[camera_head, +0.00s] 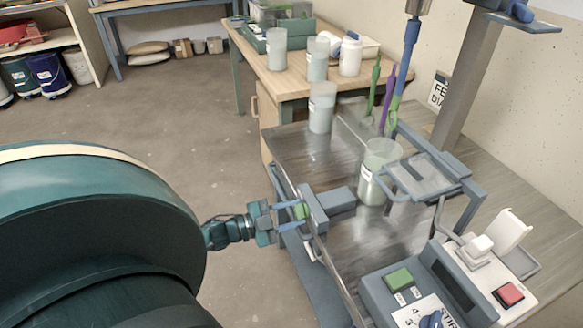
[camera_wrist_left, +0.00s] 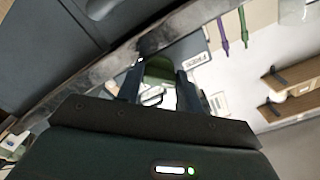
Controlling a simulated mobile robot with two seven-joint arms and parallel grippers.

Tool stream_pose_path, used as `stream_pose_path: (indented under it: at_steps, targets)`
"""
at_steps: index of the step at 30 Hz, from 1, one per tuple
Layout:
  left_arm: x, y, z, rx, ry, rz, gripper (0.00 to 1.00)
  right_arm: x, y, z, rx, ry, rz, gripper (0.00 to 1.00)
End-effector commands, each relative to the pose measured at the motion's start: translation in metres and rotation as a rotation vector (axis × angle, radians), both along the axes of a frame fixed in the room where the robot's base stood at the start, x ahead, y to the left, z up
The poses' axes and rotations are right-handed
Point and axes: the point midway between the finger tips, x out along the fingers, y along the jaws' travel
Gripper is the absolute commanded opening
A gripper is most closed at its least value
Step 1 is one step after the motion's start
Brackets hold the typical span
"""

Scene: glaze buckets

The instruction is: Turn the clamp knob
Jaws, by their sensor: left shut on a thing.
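The green clamp knob (camera_head: 301,210) sits at the left end of the grey clamp block (camera_head: 337,201), at the table's left edge. My left gripper (camera_head: 291,210) reaches it from the left, with its blue fingers on either side, and is shut on it. In the left wrist view the knob (camera_wrist_left: 158,68) shows between the two dark fingers of the gripper (camera_wrist_left: 157,90). A clear bucket with pale glaze (camera_head: 374,186) stands upright on the table beside the clamp block. The fingers partly hide the knob. My right gripper is not in view.
A control box with a green button (camera_head: 398,278) and a red button (camera_head: 509,294) stands at the front right. A mixer shaft (camera_head: 409,45) and a grey bracket (camera_head: 430,178) rise near the bucket. Another bucket (camera_head: 321,108) stands behind. The floor at left is clear.

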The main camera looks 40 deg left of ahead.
Motion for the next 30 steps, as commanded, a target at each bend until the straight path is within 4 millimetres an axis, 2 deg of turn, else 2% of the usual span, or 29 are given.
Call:
stream_pose_path:
  at_steps: [12,30]
  targets:
    - [-0.0003,-0.0003,0.0002,-0.188,0.098,0.000,0.14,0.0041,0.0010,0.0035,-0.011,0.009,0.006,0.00]
    - [-0.0004,-0.0006,-0.0010,-0.222,0.115,0.000,0.14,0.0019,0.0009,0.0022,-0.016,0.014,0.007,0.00]
